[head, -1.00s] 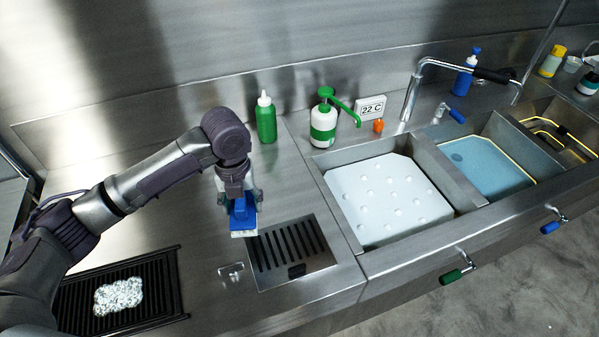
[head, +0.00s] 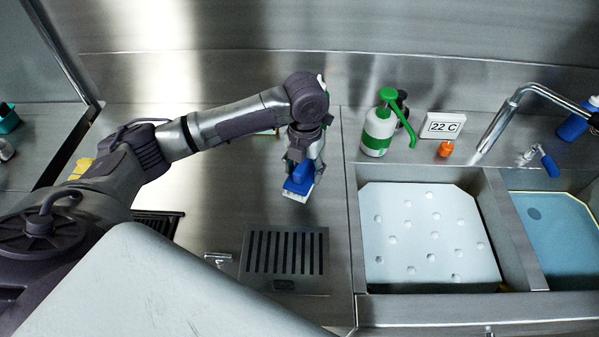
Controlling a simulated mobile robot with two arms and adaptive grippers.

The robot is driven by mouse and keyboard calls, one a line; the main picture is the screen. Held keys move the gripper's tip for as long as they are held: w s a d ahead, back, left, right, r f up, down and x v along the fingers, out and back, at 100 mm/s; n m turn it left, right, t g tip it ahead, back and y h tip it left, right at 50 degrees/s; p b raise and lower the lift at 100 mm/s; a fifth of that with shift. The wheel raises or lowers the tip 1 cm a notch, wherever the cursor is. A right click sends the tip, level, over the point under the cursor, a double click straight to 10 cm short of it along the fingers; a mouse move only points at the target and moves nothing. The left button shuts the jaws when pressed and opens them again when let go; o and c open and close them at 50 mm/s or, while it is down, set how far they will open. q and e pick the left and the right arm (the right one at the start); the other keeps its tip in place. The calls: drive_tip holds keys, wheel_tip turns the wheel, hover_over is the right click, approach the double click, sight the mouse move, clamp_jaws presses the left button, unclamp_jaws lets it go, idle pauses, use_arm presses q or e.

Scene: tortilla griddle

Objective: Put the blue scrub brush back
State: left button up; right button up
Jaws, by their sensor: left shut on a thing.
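The blue scrub brush (head: 301,179) has a blue body and white bristles that face down. My left gripper (head: 302,172) is shut on it, and its fingers cover part of the body. The brush is above the steel counter, behind the slotted drain grate (head: 285,253) and left of the first sink. I cannot tell exactly how high it is above the counter. My right gripper is not in view.
The first sink holds a white perforated board (head: 425,235); a second sink with blue water (head: 565,235) is to its right. A green-and-white pump bottle (head: 378,130), a 22 C display (head: 442,125), an orange item (head: 446,149) and a faucet (head: 510,110) stand behind.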

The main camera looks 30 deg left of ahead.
sight(300, 166)
use_arm(q)
drive_tip(key=shift+w+a+f, duration=0.75)
drive_tip(key=shift+w+a, duration=0.05)
drive_tip(key=shift+a, duration=0.1)
drive_tip(key=shift+w+a+f, duration=0.15)
drive_tip(key=shift+f, duration=0.05)
drive_tip(key=shift+f+p, duration=0.35)
drive_tip(key=shift+p, duration=0.05)
wheel_tip(300, 166, down, 2)
drive_tip(key=shift+f+p, duration=0.2)
drive_tip(key=shift+p, duration=0.2)
drive_tip(key=shift+f, duration=0.4)
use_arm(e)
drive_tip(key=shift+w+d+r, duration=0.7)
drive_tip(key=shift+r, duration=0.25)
use_arm(q)
drive_tip(key=shift+f, duration=0.1)
drive_tip(key=o, duration=1.5)
drive_tip(key=shift+o, duration=0.2)
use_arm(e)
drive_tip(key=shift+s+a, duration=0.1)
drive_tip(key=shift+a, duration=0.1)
